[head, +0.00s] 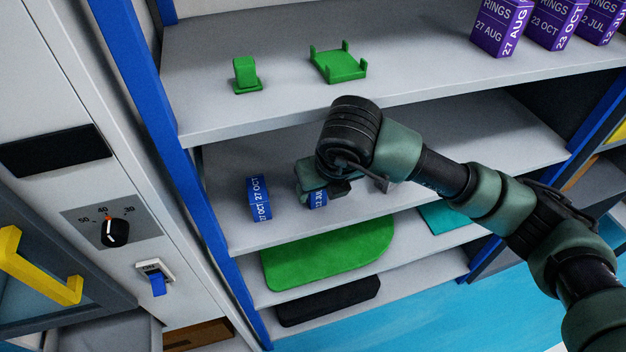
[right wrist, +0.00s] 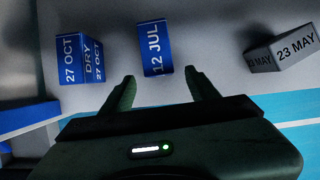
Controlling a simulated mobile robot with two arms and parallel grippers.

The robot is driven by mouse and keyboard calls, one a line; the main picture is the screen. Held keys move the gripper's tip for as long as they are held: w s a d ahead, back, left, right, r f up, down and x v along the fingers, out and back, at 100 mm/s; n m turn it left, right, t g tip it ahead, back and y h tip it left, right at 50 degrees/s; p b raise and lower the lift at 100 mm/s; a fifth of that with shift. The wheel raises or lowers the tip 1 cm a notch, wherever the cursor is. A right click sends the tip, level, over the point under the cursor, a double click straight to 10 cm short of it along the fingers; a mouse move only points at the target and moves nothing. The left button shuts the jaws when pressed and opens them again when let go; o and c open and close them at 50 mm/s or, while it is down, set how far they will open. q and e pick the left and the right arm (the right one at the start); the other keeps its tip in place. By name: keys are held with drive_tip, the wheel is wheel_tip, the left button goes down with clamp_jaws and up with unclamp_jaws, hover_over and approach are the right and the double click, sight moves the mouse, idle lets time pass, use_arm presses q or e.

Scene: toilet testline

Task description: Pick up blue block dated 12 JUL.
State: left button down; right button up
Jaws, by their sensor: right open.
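The blue block dated 12 JUL (right wrist: 155,47) stands on a grey shelf. In the right wrist view it sits just ahead of my right gripper (right wrist: 160,90), roughly centred between the two open, empty fingertips. In the head view only a small part of this block (head: 318,198) shows beneath my right gripper (head: 322,188), which hides the rest. A second blue block dated 27 OCT (head: 259,199) stands to its left on the same shelf; it also shows in the right wrist view (right wrist: 80,60). My left gripper is not in view.
A grey block dated 23 MAY (right wrist: 283,54) stands to the right in the right wrist view. The shelf above (head: 400,75) holds green parts (head: 340,65) and purple boxes (head: 502,28). Below lie a green mat (head: 330,253) and a black item (head: 330,300). A blue post (head: 190,180) bounds the left.

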sight(318, 195)
drive_tip(key=shift+w+f, duration=0.15)
drive_tip(key=shift+f, duration=0.05)
drive_tip(key=p+x, duration=0.1)
drive_tip(key=x, duration=0.2)
drive_tip(key=shift+w+a+f, duration=0.1)
drive_tip(key=shift+f, duration=0.15)
drive_tip(key=shift+w+f, duration=0.2)
drive_tip(key=shift+f, duration=0.3)
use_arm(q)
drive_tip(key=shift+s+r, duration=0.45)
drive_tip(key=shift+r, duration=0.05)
use_arm(e)
clamp_jaws()
